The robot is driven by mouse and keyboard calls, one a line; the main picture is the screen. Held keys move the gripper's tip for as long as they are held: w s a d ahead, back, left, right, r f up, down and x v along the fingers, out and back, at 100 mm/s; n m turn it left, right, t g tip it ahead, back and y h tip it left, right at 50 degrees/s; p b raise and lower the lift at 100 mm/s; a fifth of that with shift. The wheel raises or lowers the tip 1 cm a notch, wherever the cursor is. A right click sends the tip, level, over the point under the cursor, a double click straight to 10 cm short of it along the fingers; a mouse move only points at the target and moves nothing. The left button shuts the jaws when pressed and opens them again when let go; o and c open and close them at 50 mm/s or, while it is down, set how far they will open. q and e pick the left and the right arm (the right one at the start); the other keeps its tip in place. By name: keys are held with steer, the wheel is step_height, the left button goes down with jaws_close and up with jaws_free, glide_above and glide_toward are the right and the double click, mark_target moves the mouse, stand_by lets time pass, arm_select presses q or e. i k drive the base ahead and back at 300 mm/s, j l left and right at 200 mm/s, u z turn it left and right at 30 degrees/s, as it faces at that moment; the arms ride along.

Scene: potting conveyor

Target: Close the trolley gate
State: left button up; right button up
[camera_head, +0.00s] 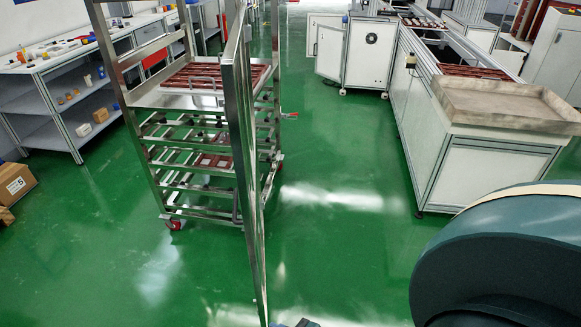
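The trolley (158,98) is a tall steel rack on red-hubbed wheels, standing left of centre on the green floor. Its shelves hold dark red trays (213,77). The trolley gate (233,110) is a tall metal frame seen almost edge-on. It stands open, swung out from the trolley toward me, and its lower end reaches the bottom of the picture. Neither of my grippers can be made out. A large dark teal part of my own body fills the lower right. A small blue-grey piece shows at the bottom edge by the gate's foot; I cannot tell what it is.
Floor between trolley and conveyor is clear.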

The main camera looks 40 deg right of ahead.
mark_target(247, 185)
steer(key=i+j+z, duration=0.15)
steer(key=z, duration=0.25)
steer(key=j+z, duration=0.35)
steer(key=i+j+z, duration=0.15)
steer(key=j+z, duration=0.25)
steer(key=i+j+z, duration=0.1)
steer(key=j+z, duration=0.25)
